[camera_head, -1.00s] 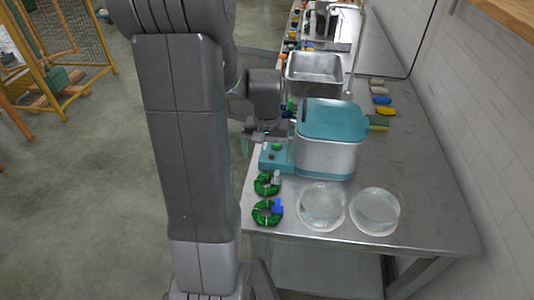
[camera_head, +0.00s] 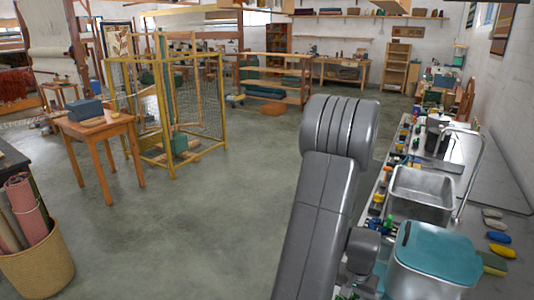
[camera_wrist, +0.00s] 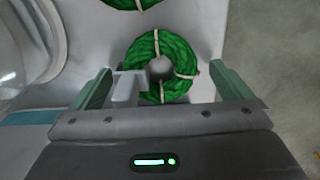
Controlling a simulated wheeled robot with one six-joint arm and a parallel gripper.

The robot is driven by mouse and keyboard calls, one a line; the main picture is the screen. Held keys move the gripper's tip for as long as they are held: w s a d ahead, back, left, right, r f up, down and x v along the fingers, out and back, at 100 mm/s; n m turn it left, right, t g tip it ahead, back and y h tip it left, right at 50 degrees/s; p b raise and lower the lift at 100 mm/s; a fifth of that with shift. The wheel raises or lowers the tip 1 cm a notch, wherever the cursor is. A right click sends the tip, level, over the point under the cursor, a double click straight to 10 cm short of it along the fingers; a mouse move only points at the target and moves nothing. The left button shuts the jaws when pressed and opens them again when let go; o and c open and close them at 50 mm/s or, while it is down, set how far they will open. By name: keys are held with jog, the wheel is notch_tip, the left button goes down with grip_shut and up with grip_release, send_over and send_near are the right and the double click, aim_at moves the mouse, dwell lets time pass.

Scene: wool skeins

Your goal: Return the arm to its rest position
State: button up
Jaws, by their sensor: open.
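My gripper (camera_wrist: 160,70) is open in the wrist view, one finger on each side of the picture, with nothing clasped between them. Beyond the fingers a green wool skein (camera_wrist: 180,50), bound with pale ties, lies on the grey metal worktop. A small pale grey block (camera_wrist: 127,88) sits at its left edge. Part of a second green skein (camera_wrist: 135,3) shows at the top edge. In the head view my arm (camera_head: 325,190) stands at lower middle; its gripper is mostly hidden at the bottom edge.
A teal-lidded metal container (camera_head: 438,250) and a metal sink (camera_head: 422,190) stand on the worktop at right. A clear dish (camera_wrist: 25,45) lies left in the wrist view. Open floor (camera_head: 225,215) lies left of my arm, with a yellow mesh cage (camera_head: 172,160) and a wooden table (camera_head: 85,128) beyond.

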jog(key=shift+r, duration=0.5)
